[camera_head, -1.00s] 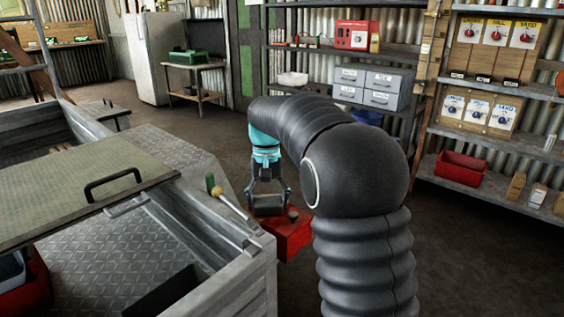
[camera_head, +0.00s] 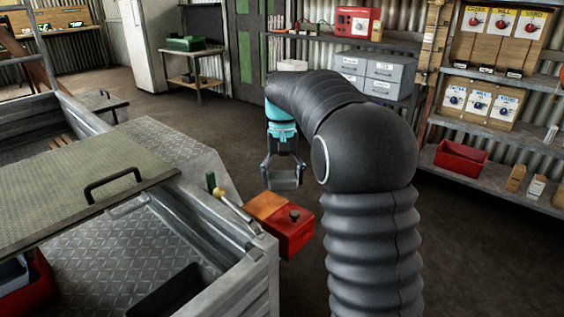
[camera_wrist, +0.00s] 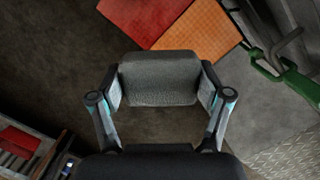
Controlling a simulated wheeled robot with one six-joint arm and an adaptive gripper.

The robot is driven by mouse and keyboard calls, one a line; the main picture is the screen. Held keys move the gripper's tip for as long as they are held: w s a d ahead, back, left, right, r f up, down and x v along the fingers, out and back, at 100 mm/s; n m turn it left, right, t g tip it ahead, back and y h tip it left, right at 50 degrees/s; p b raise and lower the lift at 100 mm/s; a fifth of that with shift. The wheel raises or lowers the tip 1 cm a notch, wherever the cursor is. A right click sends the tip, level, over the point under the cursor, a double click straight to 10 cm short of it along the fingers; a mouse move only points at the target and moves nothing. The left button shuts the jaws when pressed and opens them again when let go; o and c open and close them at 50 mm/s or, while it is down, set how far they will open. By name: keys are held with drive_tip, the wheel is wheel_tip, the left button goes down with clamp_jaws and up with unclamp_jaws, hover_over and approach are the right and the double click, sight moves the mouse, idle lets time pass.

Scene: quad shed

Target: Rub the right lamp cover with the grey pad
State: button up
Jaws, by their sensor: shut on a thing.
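The lamp cover (camera_head: 296,235), red with an orange part (camera_head: 264,205), sits at the outer corner of the metal trailer. A dark knob (camera_head: 294,214) stands on the red part. In the wrist view the red part (camera_wrist: 142,18) and orange part (camera_wrist: 203,32) lie at the top, beyond the pad. My gripper (camera_head: 284,178) is shut on the grey pad (camera_wrist: 160,78), holding it by its two sides. The pad hangs above the floor behind the lamp cover in the head view, apart from it. No second lamp cover shows.
A lid with a black handle (camera_head: 113,185) covers part of the trailer. Shelves (camera_head: 490,180) with a red bin (camera_head: 461,159) stand at right. Open floor lies behind the lamp.

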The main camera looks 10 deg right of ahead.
drive_tip(key=shift+r, duration=1.9)
